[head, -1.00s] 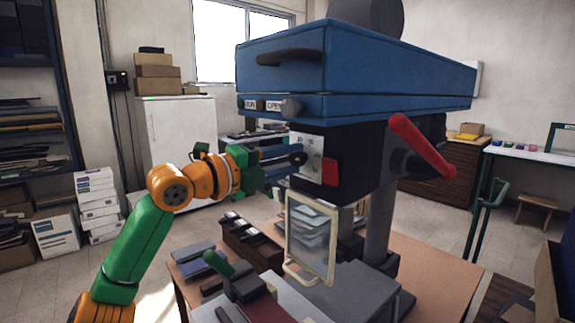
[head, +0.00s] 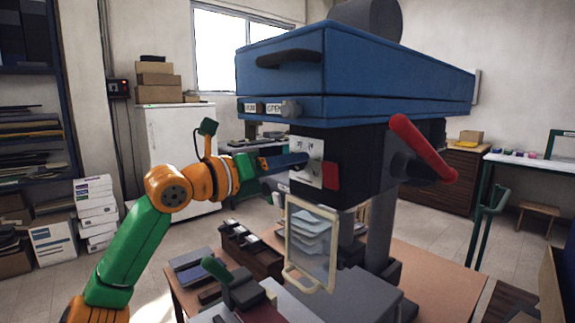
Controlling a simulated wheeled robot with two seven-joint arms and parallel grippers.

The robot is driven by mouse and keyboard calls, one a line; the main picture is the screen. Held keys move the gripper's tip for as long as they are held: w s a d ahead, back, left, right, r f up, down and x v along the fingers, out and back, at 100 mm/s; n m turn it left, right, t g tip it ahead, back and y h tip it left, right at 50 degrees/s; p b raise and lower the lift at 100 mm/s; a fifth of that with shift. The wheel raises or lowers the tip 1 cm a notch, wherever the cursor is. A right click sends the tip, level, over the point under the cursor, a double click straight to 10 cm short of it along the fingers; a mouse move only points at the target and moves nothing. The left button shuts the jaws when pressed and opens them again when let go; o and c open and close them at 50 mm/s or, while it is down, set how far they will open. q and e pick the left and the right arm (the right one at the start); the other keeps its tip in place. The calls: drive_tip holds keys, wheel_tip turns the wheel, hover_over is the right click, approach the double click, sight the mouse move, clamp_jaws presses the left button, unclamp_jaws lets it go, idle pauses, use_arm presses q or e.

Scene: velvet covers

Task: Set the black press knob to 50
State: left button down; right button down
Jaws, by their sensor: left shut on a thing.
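The black press knob (head: 302,163) sits on the small white dial plate (head: 309,152) on the front of the press. It is mostly hidden by my fingers, and the setting it points to cannot be read. My left gripper (head: 296,161) reaches in from the left with its dark blue fingers shut on the knob. My right gripper does not show.
The blue press head (head: 285,70) stands over the plate, with a red patch (head: 331,176) beside it and a red lever (head: 420,148) at right. A clear framed guard (head: 311,247) hangs below. A dark type tray (head: 252,250) sits on the table (head: 441,271).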

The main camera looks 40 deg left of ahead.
use_arm(q)
drive_tip(key=shift+r+m, duration=0.25)
drive_tip(key=shift+m, duration=0.15)
drive_tip(key=c, duration=0.8)
unclamp_jaws()
drive_tip(key=shift+c, duration=0.2)
drive_tip(key=o, duration=0.3)
drive_tip(key=shift+o, duration=0.5)
drive_tip(key=shift+w+f, duration=0.1)
drive_tip(key=shift+f, duration=0.05)
drive_tip(key=s+b, duration=0.4)
drive_tip(key=s, duration=0.3)
drive_tip(key=shift+a+b, duration=0.3)
drive_tip(key=shift+b, duration=0.1)
